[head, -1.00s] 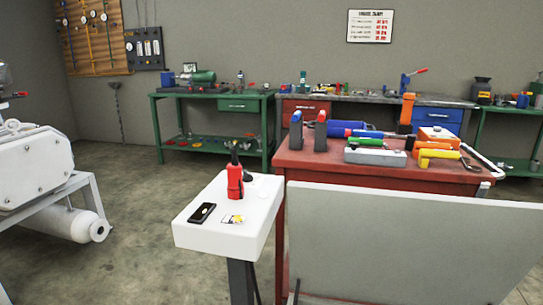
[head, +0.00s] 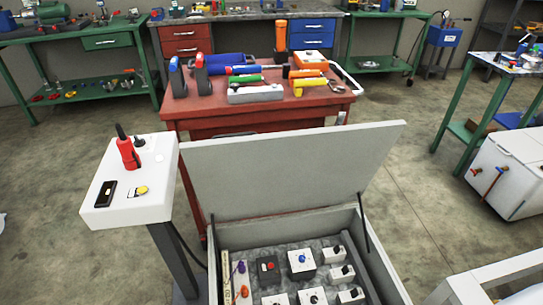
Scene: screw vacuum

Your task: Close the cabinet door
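The cabinet door (head: 285,165) is a flat grey panel standing raised and tilted back above its grey cabinet (head: 394,283) in the lower middle of the head view. It is open. Inside the cabinet are several small switch boxes with knobs, one with a blue knob (head: 301,259). A thin dark strut (head: 364,222) runs between the door and the cabinet's right side. The cabinet's near part is cut off by the lower edge of the picture. Neither of my grippers is in view.
A white stand (head: 104,207) with a red handheld device (head: 128,154) is left of the door. A red tool cart (head: 200,107) stands behind it. Green workbenches (head: 103,43) line the back. Open concrete floor (head: 400,170) lies to the right.

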